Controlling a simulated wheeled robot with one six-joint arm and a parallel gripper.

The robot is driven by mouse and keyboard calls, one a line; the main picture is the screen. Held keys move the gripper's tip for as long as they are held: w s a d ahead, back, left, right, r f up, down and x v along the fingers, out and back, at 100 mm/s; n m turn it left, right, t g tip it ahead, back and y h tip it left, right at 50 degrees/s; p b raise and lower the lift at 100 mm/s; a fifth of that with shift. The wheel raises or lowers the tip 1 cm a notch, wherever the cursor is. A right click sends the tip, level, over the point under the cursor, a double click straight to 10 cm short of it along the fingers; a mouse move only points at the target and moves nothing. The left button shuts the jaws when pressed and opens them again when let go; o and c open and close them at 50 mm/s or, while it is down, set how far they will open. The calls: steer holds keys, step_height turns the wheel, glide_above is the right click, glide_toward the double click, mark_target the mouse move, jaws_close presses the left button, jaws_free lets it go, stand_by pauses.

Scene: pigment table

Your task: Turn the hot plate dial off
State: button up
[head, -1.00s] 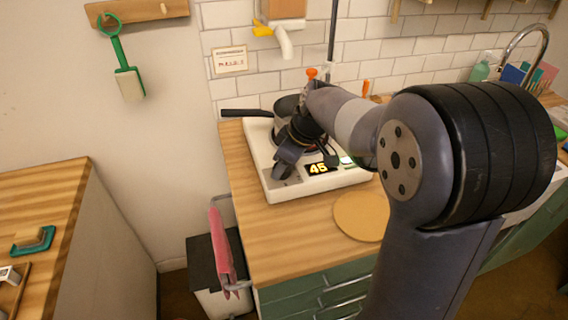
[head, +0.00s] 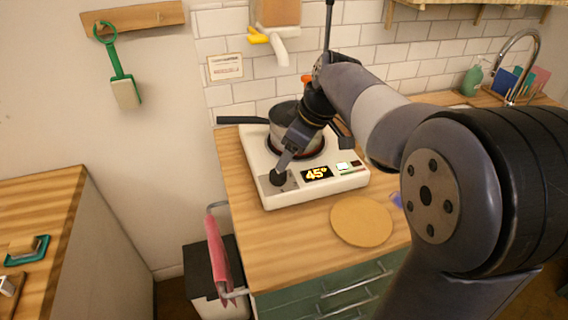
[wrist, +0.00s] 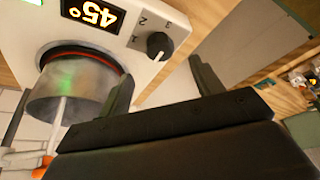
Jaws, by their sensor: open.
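The white hot plate (head: 325,183) stands on the wooden counter, its display (head: 316,174) reading 45°. Its black dial (head: 278,177) is at the front left corner; in the wrist view the dial (wrist: 158,44) shows a light pointer mark and printed numbers beside it. The exact setting is hard to tell. My gripper (head: 288,160) is above and just behind the dial in the head view. In the wrist view my gripper (wrist: 162,71) has its two dark fingers spread apart, with nothing between them, and the dial lies beyond the fingertips. Contact is not visible.
A grey pot (head: 285,118) sits on the hot plate's ring close to my gripper, its handle pointing left. A round wooden board (head: 361,221) lies at the front right. A pink cloth (head: 216,252) hangs at the counter's left end. Bare counter lies left of the board.

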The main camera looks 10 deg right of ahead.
mark_target(279, 173)
steer(key=shift+v, duration=1.6)
steer(key=x, duration=1)
steer(key=shift+a+f, duration=0.1)
steer(key=shift+f, duration=0.1)
steer(key=shift+a+f, duration=0.1)
steer(key=shift+f, duration=0.05)
